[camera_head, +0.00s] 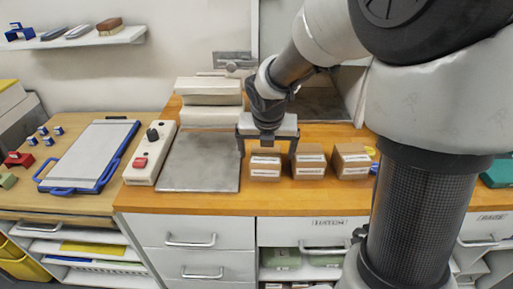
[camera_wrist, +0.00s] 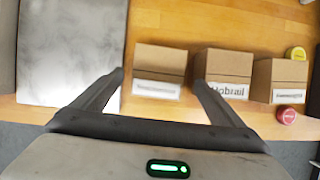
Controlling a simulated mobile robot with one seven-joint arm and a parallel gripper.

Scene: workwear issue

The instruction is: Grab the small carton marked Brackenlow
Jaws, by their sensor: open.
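Three small brown cartons with white front labels stand in a row on the wooden counter. The left carton (camera_head: 265,168) has a label too blurred to read; it also shows in the wrist view (camera_wrist: 160,62). The middle carton (camera_head: 309,164) seems to read "Hobnail" in the wrist view (camera_wrist: 224,66). The right carton (camera_head: 351,163) has an unreadable label, also in the wrist view (camera_wrist: 282,74). My gripper (camera_head: 267,151) is open and empty, pointing down at the left carton. Its fingers appear on either side of that carton in the wrist view (camera_wrist: 159,81); I cannot tell their height above it.
A grey metal plate (camera_head: 201,162) lies left of the cartons, beside a control box (camera_head: 149,155) with a red button. The middle carton stands close to the right finger. A yellow round item (camera_wrist: 296,53) and a red one (camera_wrist: 286,115) flank the right carton.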

